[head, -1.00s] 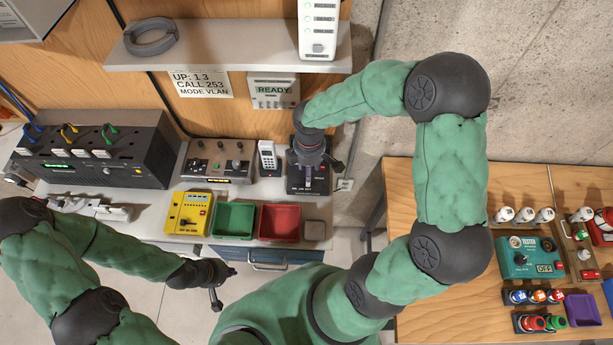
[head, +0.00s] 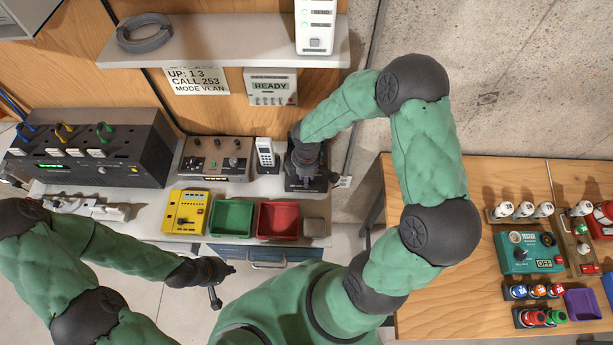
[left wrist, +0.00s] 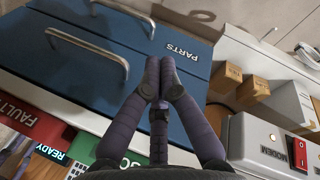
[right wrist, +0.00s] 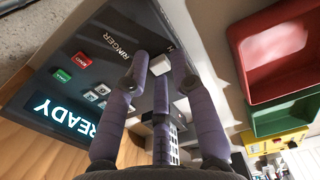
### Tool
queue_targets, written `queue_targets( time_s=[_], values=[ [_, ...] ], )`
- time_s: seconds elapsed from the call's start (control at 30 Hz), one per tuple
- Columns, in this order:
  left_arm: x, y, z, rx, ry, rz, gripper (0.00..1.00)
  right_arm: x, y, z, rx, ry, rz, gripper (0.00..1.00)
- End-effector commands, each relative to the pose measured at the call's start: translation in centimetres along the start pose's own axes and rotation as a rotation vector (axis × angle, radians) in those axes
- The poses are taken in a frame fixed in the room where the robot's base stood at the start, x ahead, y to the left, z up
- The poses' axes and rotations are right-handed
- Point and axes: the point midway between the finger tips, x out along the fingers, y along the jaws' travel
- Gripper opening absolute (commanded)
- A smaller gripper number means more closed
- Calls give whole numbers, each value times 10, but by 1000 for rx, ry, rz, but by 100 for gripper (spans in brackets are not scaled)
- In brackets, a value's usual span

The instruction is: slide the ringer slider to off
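The dark desk phone unit (head: 318,184) stands at the right end of the bench, mostly hidden under my right gripper (head: 304,178) in the head view. In the right wrist view its dark panel (right wrist: 105,25) carries the word RINGER and a pale slider knob (right wrist: 160,65). The fingertips of my right gripper (right wrist: 160,62) are slightly apart, one on each side of the knob. I cannot tell whether they touch it. The OFF mark is not readable. My left gripper (left wrist: 160,72) is shut and empty in front of the blue PARTS drawers (left wrist: 140,65).
Beside the phone unit stand a white handset (head: 266,154), a red tray (head: 278,233) and a green tray (head: 232,232). A shelf (head: 215,45) overhangs the bench. The panel also has a red button (right wrist: 83,60), a green button (right wrist: 62,75) and a READY display (right wrist: 63,115).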

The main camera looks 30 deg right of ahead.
Motion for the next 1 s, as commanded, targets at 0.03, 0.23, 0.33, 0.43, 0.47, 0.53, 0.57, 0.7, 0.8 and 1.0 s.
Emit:
queue_targets(
  time_s=[0.03, 0.23, 0.33, 0.43, 0.47, 0.53, 0.57, 0.7, 0.8, 1.0],
  values=[
    [0, 0, 0, 0, 0, 0, 0, 0, 0, 0, 0, 0, 0, 2],
    [0, 0, 0, 0, 0, 0, 0, 0, 0, 0, -1, 0, 0, 0],
    [2, -1, 0, 0, 0, 0, 0, 0, 1, -7, -3, 1, 1, 0],
    [6, -2, 0, 0, 0, 0, 0, 1, 1, -23, -6, 0, 1, 0],
    [7, -2, 0, 0, 0, 0, 0, 1, 1, -28, -6, 1, 1, 0],
    [8, -3, 0, 0, 0, 0, 0, 1, 1, -38, -5, 1, 3, 0],
    [9, -3, 0, 0, 0, 0, 0, 1, 1, -41, -5, 1, 3, 0],
    [10, -4, 0, 0, 0, 0, 0, 0, 0, -49, -2, 1, 2, 0],
    [9, -3, 0, 0, 0, 0, 0, 0, 0, -49, 0, 2, 2, 0],
    [9, -3, 0, 0, 0, 0, 0, -1, 1, -50, -1, 4, 2, 28]
  ],
)
